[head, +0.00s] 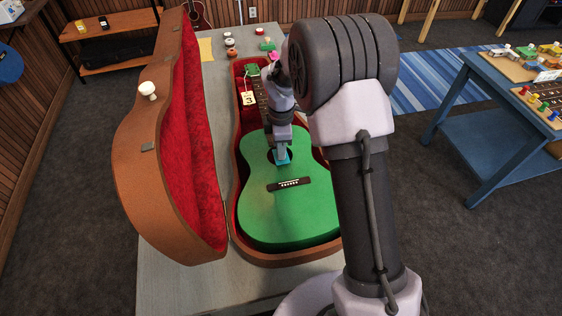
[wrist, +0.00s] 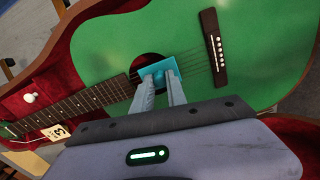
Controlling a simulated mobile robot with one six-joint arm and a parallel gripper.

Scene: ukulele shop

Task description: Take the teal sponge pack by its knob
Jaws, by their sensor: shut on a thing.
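The teal sponge pack (wrist: 174,66) lies at the sound hole of the green ukulele, across the strings, in the wrist view. It also shows as a small teal patch (head: 283,161) below my gripper in the head view. My gripper (wrist: 160,80) is shut on the pack's knob, which is mostly hidden between the fingertips. In the head view my gripper (head: 281,154) points down over the sound hole. The green ukulele (head: 290,213) lies face up in the open case (head: 246,246) with red lining.
The case lid (head: 160,170) stands open on the left, with a white knob (head: 147,90). A tag marked 3 (head: 249,99) hangs near the neck. Small items stand at the grey table's far end. A blue table (head: 500,115) with small things is at right.

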